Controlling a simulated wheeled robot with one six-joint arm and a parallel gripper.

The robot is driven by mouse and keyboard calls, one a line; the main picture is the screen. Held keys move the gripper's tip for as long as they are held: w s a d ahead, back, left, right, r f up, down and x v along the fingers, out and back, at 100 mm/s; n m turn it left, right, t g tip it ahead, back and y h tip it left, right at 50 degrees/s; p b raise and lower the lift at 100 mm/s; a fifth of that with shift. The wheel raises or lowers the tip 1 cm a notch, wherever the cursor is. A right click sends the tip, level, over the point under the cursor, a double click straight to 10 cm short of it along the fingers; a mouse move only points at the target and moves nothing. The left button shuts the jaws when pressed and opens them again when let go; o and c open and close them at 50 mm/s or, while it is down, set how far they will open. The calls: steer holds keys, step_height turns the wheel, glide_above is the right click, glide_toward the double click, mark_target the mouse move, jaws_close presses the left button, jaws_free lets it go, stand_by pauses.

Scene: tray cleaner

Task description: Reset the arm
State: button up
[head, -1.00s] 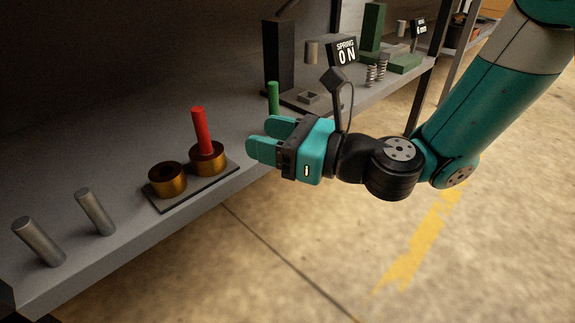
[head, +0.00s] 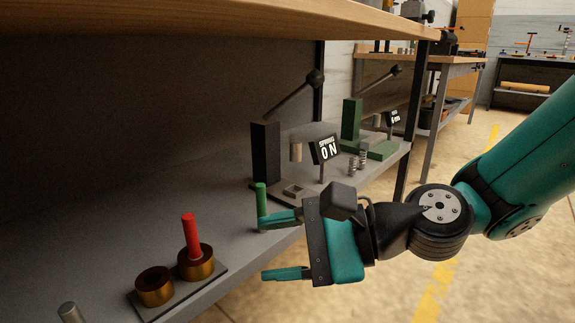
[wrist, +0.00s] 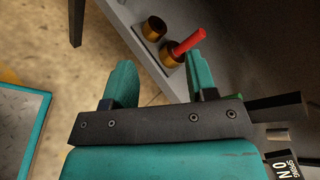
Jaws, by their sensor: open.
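My gripper (head: 283,247) is teal with a black palm, and its two fingers are spread wide with nothing between them. It is at the front edge of the grey shelf (head: 215,225), pointing left in the head view. The upper finger is beside a green peg (head: 262,203) and overlaps its lower part in the picture; I cannot tell whether they touch. In the wrist view the gripper (wrist: 160,75) is also open and empty. A red peg (head: 191,237) stands tilted in one of two brass rings (head: 155,286); it also shows in the wrist view (wrist: 188,42).
A grey metal pin (head: 70,312) is at the lower left. A wooden top (head: 200,20) overhangs the shelf. The floor to the right is open.

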steer(key=s+d+r+n+g+h+p, duration=0.1)
steer(key=s+d+r+n+h+p, duration=0.4)
steer(key=d+r+n+p, duration=0.35)
steer(key=s+d+r+n+h+p, duration=0.4)
steer(key=d+r+n+h+p, duration=0.25)
steer(key=d+r+n, duration=0.2)
step_height(320, 180, up, 34)
steer(key=p, duration=3.5)
steer(key=shift+a+r+y+p, duration=0.15)
steer(key=shift+a+y+p, duration=0.05)
steer(key=shift+y+p, duration=0.15)
